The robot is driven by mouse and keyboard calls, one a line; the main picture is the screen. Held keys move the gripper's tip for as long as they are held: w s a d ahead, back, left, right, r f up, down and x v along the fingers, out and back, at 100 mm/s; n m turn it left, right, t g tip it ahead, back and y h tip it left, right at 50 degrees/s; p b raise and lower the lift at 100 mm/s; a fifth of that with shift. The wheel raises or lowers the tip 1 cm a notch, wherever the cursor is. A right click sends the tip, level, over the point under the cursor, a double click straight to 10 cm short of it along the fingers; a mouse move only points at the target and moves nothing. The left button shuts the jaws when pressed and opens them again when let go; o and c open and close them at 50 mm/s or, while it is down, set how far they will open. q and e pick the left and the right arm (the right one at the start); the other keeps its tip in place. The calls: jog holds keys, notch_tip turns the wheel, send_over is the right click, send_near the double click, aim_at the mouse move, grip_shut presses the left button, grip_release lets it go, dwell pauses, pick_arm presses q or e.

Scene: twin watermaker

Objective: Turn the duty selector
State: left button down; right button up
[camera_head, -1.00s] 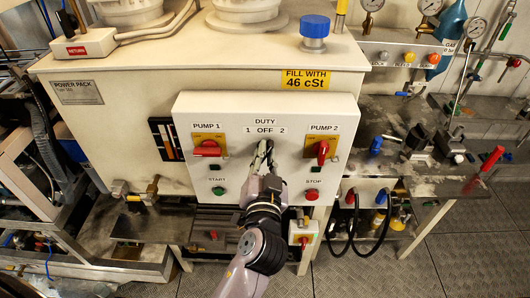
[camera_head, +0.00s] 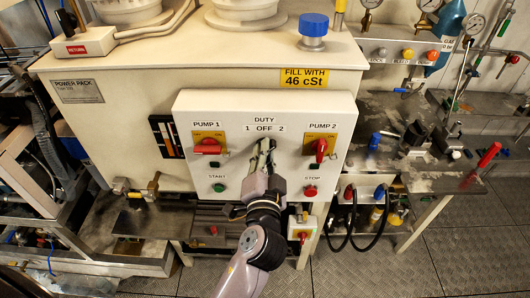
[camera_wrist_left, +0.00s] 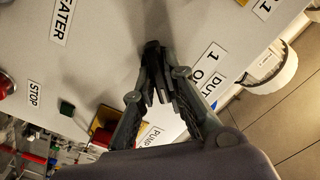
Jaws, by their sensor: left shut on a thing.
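The white control panel (camera_head: 230,185) faces me. The duty selector (camera_wrist_left: 153,58) shows in the left wrist view as a dark knob between my fingertips. Its "1 OFF 2" label (camera_head: 265,129) is above my fingers in the head view. My left gripper (camera_head: 265,148) reaches up to the panel just below this label, with its fingers closed on the selector. They hide most of the knob, so I cannot tell which mark it points to. The fingers also show in the left wrist view (camera_wrist_left: 158,88). My right gripper is not in view.
The red pump 1 switch (camera_head: 207,150) lies across at the left, and the red pump 2 switch (camera_head: 320,150) stands upright at the right. The green start button (camera_head: 219,188) and red stop button (camera_head: 310,190) are lower. A cluttered bench (camera_head: 435,170) stands at the right.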

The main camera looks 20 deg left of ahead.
pick_arm(q)
jog(key=c, duration=1.6)
grip_release()
jog(key=shift+c, duration=0.2)
jog(key=v, duration=1.2)
